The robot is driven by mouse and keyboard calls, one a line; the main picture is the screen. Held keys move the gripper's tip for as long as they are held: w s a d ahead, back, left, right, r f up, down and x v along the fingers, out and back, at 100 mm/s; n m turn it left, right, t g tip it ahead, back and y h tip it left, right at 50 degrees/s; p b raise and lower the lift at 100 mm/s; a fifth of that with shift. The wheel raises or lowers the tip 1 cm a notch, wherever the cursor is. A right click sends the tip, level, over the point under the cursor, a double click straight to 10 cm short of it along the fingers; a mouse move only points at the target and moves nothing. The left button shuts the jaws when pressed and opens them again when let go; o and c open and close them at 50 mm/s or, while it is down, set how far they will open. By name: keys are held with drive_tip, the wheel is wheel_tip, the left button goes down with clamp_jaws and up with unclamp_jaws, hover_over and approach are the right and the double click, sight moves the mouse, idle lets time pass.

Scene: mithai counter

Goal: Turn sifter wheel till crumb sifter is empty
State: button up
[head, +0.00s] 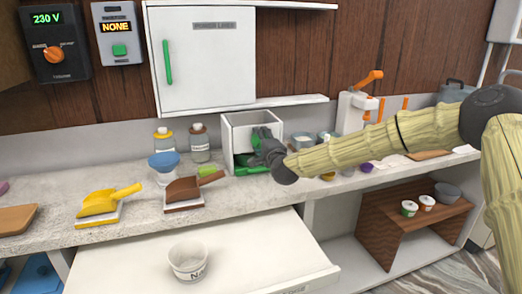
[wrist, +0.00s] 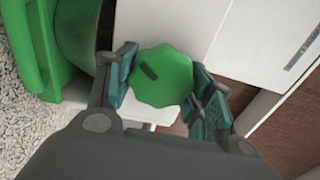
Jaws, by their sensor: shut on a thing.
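The crumb sifter (head: 238,132) is a white open-topped box with green parts at its base, standing at the back of the counter. Its contents are not clear from here. The sifter wheel (wrist: 160,76) is a green scalloped knob with a dark slanted mark, seen close in the wrist view. My gripper (wrist: 163,84) is shut on the wheel, with a teal-padded finger on each side. In the head view my gripper (head: 268,150) is at the front right of the sifter and hides the wheel.
A blue bowl-topped stand (head: 163,162), a yellow scoop (head: 104,203) and a brown scoop (head: 187,191) stand left of the sifter. A white tub (head: 188,262) sits on the pulled-out white surface (head: 258,262) below. A white cabinet (head: 202,60) hangs above.

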drive_tip(key=m+b, duration=0.2)
drive_tip(key=f+m+b, duration=0.1)
drive_tip(key=m+b, duration=0.1)
drive_tip(key=b, duration=0.1)
drive_tip(key=shift+d+m, duration=0.1)
drive_tip(key=shift+m, duration=0.2)
drive_tip(key=m+b, duration=0.3)
drive_tip(key=shift+r, duration=0.1)
drive_tip(key=shift+r, duration=0.1)
drive_tip(key=o, duration=1)
drive_tip(key=shift+s, duration=0.1)
drive_tip(key=v, duration=1.1)
drive_tip(key=shift+s, duration=0.4)
drive_tip(key=shift+d+r, duration=0.1)
